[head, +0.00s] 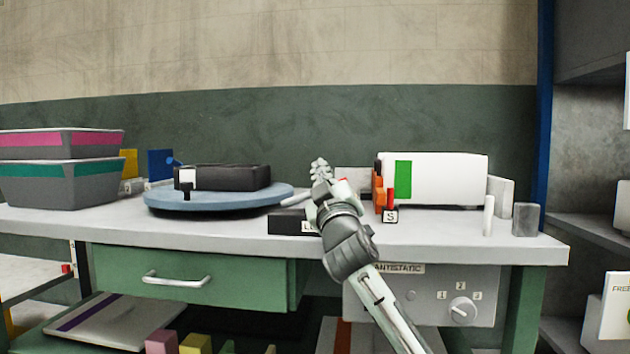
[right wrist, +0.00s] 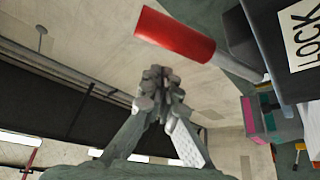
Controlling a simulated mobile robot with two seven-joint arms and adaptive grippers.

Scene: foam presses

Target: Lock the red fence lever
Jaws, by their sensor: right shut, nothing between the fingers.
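The red lever (right wrist: 175,35) shows in the right wrist view as a red grip on a grey rod. The rod runs to a dark block (right wrist: 272,42) with a LOCK label (right wrist: 302,36). My right gripper (right wrist: 163,78) is shut and empty, its fingertips just below the red grip in that picture; I cannot tell whether they touch. In the head view my right gripper (head: 320,170) is over the bench's front part, and its wrist hides most of the lever and part of the dark block (head: 288,222). My left gripper is not in view.
The bench (head: 450,240) carries a blue turntable (head: 220,200) with a black box (head: 230,178) at left. Stacked bins (head: 60,185) stand far left.

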